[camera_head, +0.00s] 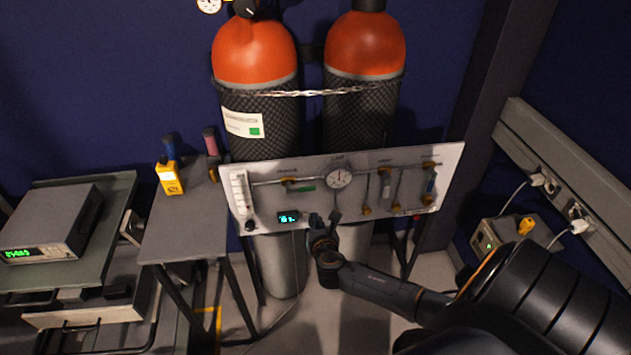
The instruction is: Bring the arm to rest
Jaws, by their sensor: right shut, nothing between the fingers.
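My right arm (378,287) comes in from the lower right and reaches to the middle of the view. My right gripper (324,219) is at its end, in front of the lower edge of the white gas panel (262,178). It is shut and holds nothing. The picture does not show clearly whether its fingertips touch the panel. My left gripper is not in view.
Two orange-topped gas cylinders (254,50) stand behind the panel, with a chain (310,93) across them. A small grey table (182,231) holds a yellow meter (169,177). A grey instrument (48,225) stands at left. A rail with sockets (545,150) runs along the right wall.

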